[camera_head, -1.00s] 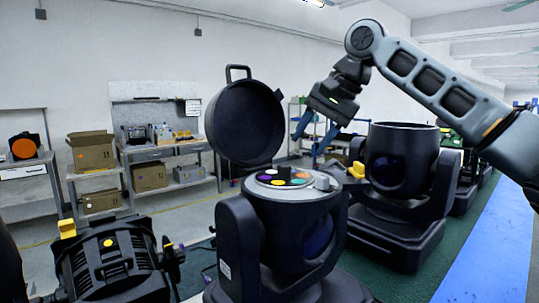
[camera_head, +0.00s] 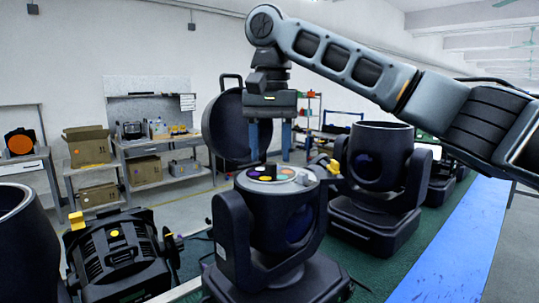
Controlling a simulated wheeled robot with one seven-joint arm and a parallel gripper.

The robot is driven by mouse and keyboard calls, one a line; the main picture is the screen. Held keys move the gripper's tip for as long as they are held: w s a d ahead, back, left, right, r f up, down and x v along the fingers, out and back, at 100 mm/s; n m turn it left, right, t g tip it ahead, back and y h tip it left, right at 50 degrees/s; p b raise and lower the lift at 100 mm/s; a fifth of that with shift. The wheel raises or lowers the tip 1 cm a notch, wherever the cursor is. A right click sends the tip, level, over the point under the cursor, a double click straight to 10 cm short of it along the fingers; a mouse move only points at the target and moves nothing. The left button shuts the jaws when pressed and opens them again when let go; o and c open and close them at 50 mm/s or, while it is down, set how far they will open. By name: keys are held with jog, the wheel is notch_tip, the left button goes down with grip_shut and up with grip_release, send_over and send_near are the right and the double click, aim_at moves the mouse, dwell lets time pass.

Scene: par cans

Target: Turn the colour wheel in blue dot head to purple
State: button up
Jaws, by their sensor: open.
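A black moving head (camera_head: 283,225) stands in the middle with its round lid (camera_head: 226,125) swung open behind it. On its top lies the colour wheel (camera_head: 281,180), with small coloured discs including purple, orange and yellow around a dark middle part. A grey knob sits at the wheel's right edge. I cannot make out a blue dot on this head. My gripper (camera_head: 270,157) points down above the wheel, its two blue fingers apart and empty. The fingertips appear just above or behind the wheel's far side; contact cannot be told. The lid is partly hidden by my gripper.
Another dark head (camera_head: 379,165) stands at the right, with a yellow part beside it. A black lamp with yellow parts (camera_head: 118,255) is at the left front. Shelves and a workbench with cardboard boxes (camera_head: 88,147) line the back wall. A blue strip (camera_head: 460,240) runs along the right.

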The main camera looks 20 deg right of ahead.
jog(key=shift+f, duration=0.95)
jog(key=shift+d, duration=0.1)
grip_shut()
